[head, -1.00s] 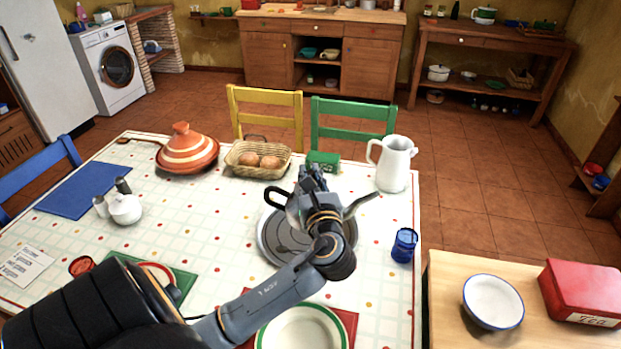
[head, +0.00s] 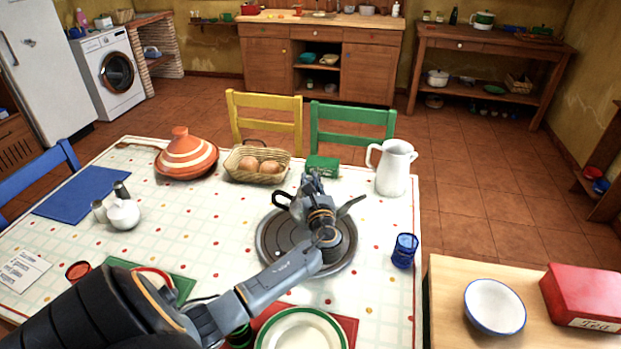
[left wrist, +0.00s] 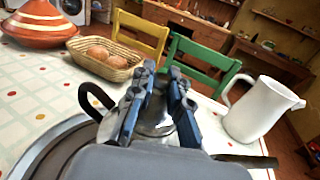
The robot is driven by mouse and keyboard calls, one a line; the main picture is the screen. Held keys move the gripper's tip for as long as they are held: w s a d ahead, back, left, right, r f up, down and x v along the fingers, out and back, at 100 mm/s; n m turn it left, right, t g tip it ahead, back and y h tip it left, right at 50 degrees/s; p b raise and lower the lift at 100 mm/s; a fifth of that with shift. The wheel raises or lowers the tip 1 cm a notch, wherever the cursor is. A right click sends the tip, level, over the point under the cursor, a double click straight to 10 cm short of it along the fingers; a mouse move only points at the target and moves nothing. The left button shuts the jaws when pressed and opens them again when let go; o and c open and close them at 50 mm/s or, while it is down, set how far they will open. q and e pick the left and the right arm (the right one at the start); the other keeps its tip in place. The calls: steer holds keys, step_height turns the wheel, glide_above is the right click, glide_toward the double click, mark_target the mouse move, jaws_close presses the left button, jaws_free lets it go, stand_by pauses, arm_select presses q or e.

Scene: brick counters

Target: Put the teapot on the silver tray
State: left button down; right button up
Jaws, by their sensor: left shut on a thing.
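The silver tray (head: 272,252) is a round metal tray near the middle of the table. It also shows in the left wrist view (left wrist: 45,150). The teapot (head: 346,207) is over the tray's far part, mostly hidden behind my gripper. Its spout sticks out to the right and its dark handle to the left. My left gripper (head: 313,184) is shut on the teapot's top from above. In the left wrist view the fingers (left wrist: 160,100) close around it, with the dark handle of the teapot (left wrist: 92,98) at left. I cannot tell whether its base touches the tray. My right gripper is not in view.
A white jug (head: 393,168) stands right of the teapot, and a green box (head: 322,166) stands behind it. A blue glass (head: 403,251) is at the right edge. A bread basket (head: 257,163) and striped tagine (head: 187,155) stand at the back. A plate (head: 302,330) lies in front.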

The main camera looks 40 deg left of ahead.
arm_select(q)
steer(key=shift+f, duration=0.8)
steer(key=c, duration=1.7)
jaws_free()
steer(key=shift+f, duration=0.35)
steer(key=shift+c, duration=0.2)
steer(key=o, duration=0.4)
steer(key=shift+s+d+r, duration=0.1)
steer(key=shift+o, duration=0.2)
steer(key=b+v, duration=0.1)
steer(key=v, duration=1.1)
steer(key=shift+r, duration=0.15)
